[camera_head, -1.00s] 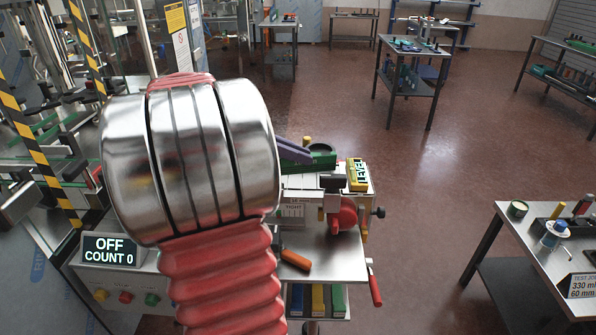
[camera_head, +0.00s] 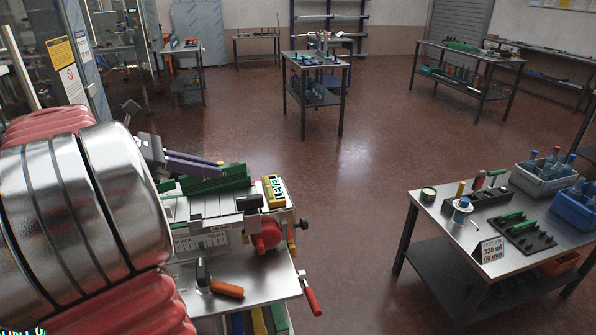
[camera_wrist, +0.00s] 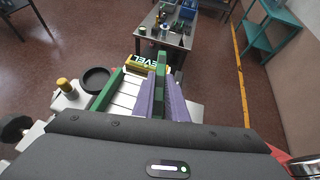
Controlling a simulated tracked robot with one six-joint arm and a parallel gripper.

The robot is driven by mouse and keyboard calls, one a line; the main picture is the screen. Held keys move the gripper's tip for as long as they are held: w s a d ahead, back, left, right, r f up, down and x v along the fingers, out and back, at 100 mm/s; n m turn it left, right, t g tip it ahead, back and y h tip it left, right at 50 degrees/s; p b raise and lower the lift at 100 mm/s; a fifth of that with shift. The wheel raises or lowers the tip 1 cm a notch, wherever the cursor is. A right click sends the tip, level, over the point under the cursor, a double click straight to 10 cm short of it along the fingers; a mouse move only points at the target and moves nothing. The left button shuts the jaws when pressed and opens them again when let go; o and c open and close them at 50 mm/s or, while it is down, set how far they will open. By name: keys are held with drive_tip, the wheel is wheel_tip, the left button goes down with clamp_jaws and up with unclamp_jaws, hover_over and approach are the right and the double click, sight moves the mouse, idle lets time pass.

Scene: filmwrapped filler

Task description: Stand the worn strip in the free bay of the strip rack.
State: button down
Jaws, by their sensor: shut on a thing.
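My gripper (camera_wrist: 161,98) has purple fingers; in the wrist view they are shut on a narrow green strip (camera_wrist: 161,64), which I take to be the worn strip. In the head view the purple fingers (camera_head: 192,164) are above the near machine bench, beside a green guide (camera_head: 218,181); the held strip is hard to tell apart there. A black tray with green pieces (camera_head: 526,236) lies on the right-hand table. I cannot tell whether it is the strip rack, and no free bay is clear.
The near bench (camera_head: 240,302) carries a yellow "LEVEL" block (camera_head: 273,191), a red knob (camera_head: 266,234) and an orange-handled tool (camera_head: 227,289). The right table (camera_head: 440,216) holds a grey bin (camera_head: 541,184) and a blue bin (camera_head: 574,209). Open floor (camera_head: 360,180) lies between them.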

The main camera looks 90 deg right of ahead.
drive_tip(key=w+a+r+n+t+h, duration=0.1)
drive_tip(key=w+a+n+h, duration=0.15)
drive_tip(key=w, duration=0.65)
drive_tip(key=w+a+r+n+t+h, duration=0.15)
drive_tip(key=w+a, duration=0.25)
drive_tip(key=w, duration=0.6)
drive_tip(key=w+a+r+n+t+h, duration=0.1)
drive_tip(key=w+a+n+t+h, duration=0.2)
drive_tip(key=w+a, duration=0.8)
drive_tip(key=w+a+n+t, duration=0.4)
drive_tip(key=w+a, duration=0.5)
drive_tip(key=a, duration=0.4)
drive_tip(key=w+a+f+n+t+y, duration=0.15)
drive_tip(key=a+n+t, duration=0.55)
drive_tip(key=a, duration=2.9)
drive_tip(key=s+a+f, duration=0.1)
drive_tip(key=a+f, duration=0.2)
drive_tip(key=f, duration=2.3)
drive_tip(key=w+d+f+n+t+y, duration=0.1)
drive_tip(key=w+d+f+n+t, duration=0.1)
drive_tip(key=d+f, duration=1.6)
drive_tip(key=d+n, duration=0.1)
drive_tip(key=d, duration=0.2)
drive_tip(key=shift+d+f, duration=0.35)
drive_tip(key=shift+f, duration=0.05)
